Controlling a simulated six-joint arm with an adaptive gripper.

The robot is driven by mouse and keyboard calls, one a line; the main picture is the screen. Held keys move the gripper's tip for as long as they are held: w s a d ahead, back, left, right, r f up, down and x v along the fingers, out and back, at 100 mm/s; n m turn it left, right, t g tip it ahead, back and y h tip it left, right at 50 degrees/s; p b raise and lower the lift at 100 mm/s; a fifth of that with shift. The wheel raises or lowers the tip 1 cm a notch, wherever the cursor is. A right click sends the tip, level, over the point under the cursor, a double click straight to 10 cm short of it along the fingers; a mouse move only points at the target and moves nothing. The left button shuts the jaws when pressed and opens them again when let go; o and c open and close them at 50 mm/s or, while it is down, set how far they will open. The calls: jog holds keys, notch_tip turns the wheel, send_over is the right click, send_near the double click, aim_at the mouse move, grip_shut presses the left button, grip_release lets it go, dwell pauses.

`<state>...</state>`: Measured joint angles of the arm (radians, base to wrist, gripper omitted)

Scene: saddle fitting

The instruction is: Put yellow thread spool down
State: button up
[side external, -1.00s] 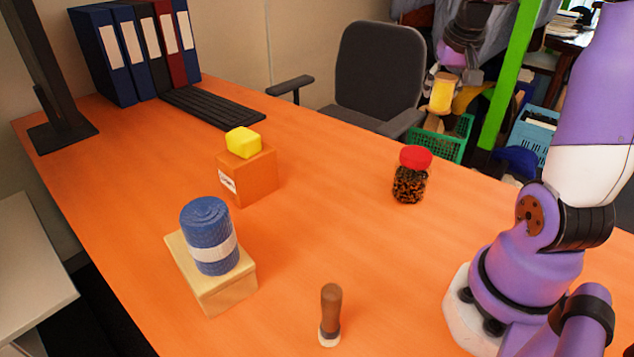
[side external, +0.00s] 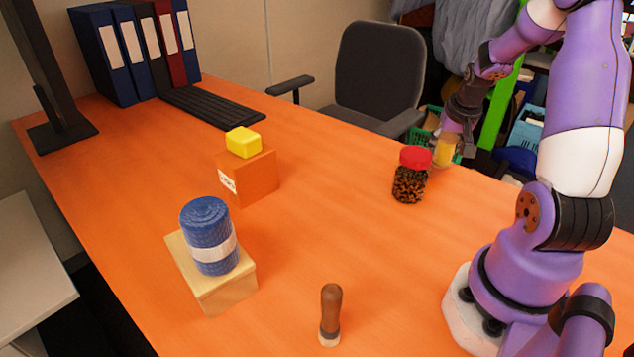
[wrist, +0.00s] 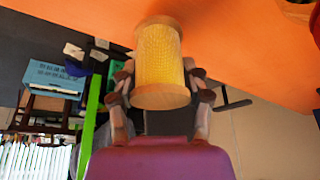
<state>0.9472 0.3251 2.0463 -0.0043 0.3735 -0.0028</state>
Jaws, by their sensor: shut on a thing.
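The yellow thread spool (wrist: 159,60) has pale wooden ends and is between the fingers of my gripper (wrist: 160,82), which is shut on it. In the side external view the spool (side external: 445,151) is just behind and right of the jar with a red lid, partly hidden by the jar and my gripper (side external: 455,138). The spool is close to the far edge of the orange table (side external: 330,200). I cannot tell whether its lower end touches the tabletop.
The red-lidded jar (side external: 411,180) stands close to the spool. A yellow block (side external: 243,142) sits on an orange box (side external: 248,178). A blue roll (side external: 208,235) stands on a wooden box (side external: 222,288). A brown-handled object (side external: 331,312) stands at the front. The table's middle is clear.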

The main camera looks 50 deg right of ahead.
jog(key=shift+f, duration=1.25)
jog(key=shift+f, duration=0.1)
jog(key=o, duration=1.2)
jog(key=v, duration=1.2)
jog(key=w+a+r+n, duration=0.1)
jog(key=a, duration=0.2)
jog(key=w+a+r+n, duration=0.1)
jog(key=a, duration=0.2)
jog(key=w+a+r+n+t, duration=0.1)
jog(key=w+a, duration=0.1)
jog(key=a, duration=0.1)
jog(key=shift+w+a+n+y, duration=0.1)
jog(key=shift+a+n+y, duration=0.05)
jog(key=shift+n+y, duration=0.2)
jog(key=a+n+y, duration=0.1)
jog(key=a+n, duration=0.1)
jog(key=a, duration=0.3)
jog(key=s+a+n+t+y, duration=0.1)
jog(key=a+n, duration=0.1)
jog(key=a, duration=0.4)
jog(key=s+a+r+n+y, duration=0.1)
jog(key=a+n, duration=0.2)
jog(key=a, duration=0.2)
jog(key=shift+s+a+r+t, duration=0.15)
jog(key=shift+s+t, duration=0.1)
jog(key=shift+t, duration=0.15)
